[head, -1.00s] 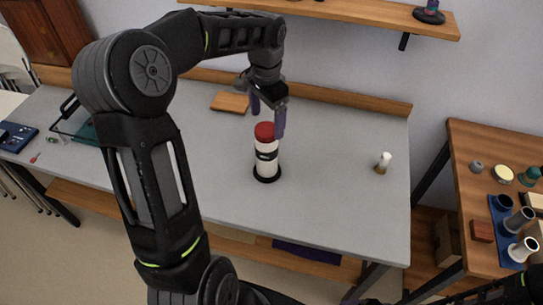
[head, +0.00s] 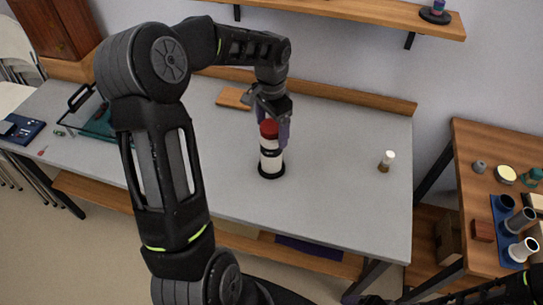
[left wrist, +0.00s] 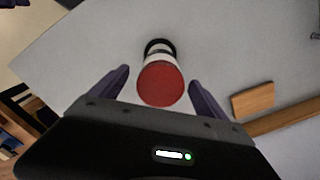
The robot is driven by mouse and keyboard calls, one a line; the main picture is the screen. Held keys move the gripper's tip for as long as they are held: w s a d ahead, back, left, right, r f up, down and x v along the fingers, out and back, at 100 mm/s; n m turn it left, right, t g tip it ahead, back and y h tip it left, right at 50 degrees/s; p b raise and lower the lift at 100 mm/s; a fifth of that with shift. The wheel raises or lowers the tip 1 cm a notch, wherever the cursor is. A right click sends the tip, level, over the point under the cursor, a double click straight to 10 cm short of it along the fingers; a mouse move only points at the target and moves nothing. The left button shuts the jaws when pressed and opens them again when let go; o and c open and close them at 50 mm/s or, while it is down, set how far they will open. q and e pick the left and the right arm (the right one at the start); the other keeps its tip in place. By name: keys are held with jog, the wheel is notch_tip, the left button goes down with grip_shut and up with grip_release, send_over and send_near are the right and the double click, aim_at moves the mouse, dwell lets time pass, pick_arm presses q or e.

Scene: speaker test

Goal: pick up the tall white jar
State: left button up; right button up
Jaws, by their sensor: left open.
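The tall white jar (head: 271,163) stands upright on the grey table, with a red lid, a black band and a black base. Its red lid (left wrist: 161,84) fills the middle of the left wrist view, and the black base shows beyond it. My left gripper (head: 277,130) is open at the jar's top. In the left wrist view its two purple fingers (left wrist: 156,88) lie on either side of the lid, with a visible gap on each side. My right gripper does not show clearly in any view.
The grey table (head: 335,165) is mostly clear around the jar. A small white-topped bottle (head: 387,161) stands to the right. A wooden block (head: 234,98) lies behind, left of the jar. A green tray (head: 100,122) is at the left. A wooden side table (head: 480,133) holds several items.

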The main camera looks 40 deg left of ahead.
pick_arm(q)
jog(key=shift+f, duration=1.45)
grip_shut()
jog(key=shift+w+a+r, duration=0.1)
